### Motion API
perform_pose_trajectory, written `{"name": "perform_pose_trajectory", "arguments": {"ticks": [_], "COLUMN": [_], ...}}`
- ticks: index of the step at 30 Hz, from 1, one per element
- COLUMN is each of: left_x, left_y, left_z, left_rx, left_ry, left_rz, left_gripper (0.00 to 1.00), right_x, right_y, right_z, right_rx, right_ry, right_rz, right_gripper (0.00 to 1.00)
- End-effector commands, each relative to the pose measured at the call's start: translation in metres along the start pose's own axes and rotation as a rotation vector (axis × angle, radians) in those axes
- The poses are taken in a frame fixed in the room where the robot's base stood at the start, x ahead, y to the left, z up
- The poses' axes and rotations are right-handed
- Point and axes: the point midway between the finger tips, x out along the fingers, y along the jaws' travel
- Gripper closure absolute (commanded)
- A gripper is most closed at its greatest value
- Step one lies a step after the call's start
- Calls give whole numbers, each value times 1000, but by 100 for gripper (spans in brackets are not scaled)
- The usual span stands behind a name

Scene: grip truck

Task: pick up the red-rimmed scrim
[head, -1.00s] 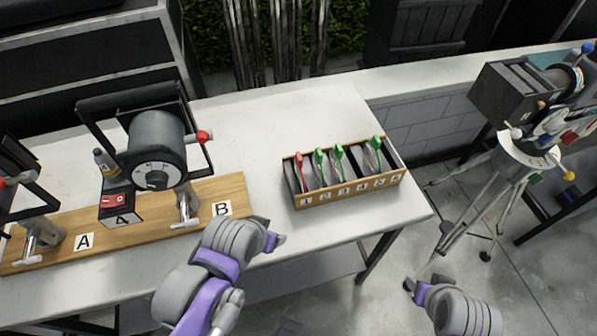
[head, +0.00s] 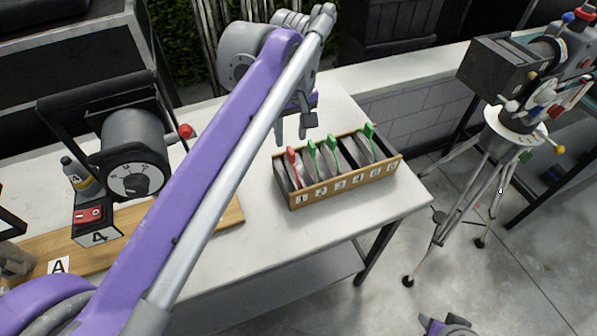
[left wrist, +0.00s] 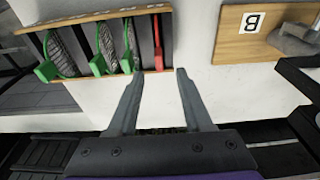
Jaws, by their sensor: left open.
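The red-rimmed scrim (head: 292,157) stands upright in the leftmost part of a wooden slotted box (head: 345,187) on the white table. Its red tab sticks up above the box. In the left wrist view the red scrim (left wrist: 158,42) shows edge-on, just beyond the gap between my fingertips. My left gripper (head: 291,138) is open and empty, pointing down just behind and above the red tab, apart from it. Its two fingers also show in the left wrist view (left wrist: 156,75). Part of my right gripper (head: 447,326) shows at the bottom edge; its jaws are unclear.
Several green-rimmed scrims (head: 333,145) stand close to the right of the red one in the same box. A lamp (head: 135,150) and a wooden board (head: 232,215) are to the left. A tripod (head: 470,195) stands right of the table.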

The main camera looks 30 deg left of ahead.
Motion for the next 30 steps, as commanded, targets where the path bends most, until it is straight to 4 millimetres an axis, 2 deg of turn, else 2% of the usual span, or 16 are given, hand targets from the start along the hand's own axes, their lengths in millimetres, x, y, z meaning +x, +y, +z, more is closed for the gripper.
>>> {"name": "perform_pose_trajectory", "arguments": {"ticks": [6, 14, 21, 24, 30], "left_x": [36, 58, 93, 100, 100], "left_y": [0, 1, 2, 2, 2], "left_z": [0, 0, -1, -1, -1], "left_rx": [0, 2, 3, 3, 3], "left_ry": [0, 0, 0, 0, 0], "left_rz": [0, 1, 1, 1, 2], "left_gripper": [50, 50, 50, 50, 50], "right_x": [4, 6, 10, 10, 10], "right_y": [0, 0, 0, 0, 0], "right_z": [3, 4, 6, 7, 6], "right_rx": [0, 0, 0, 0, 0], "right_ry": [-2, -2, -4, -4, -4], "right_rz": [0, 0, 0, 0, 0], "right_gripper": [50, 50, 50, 50, 50]}}
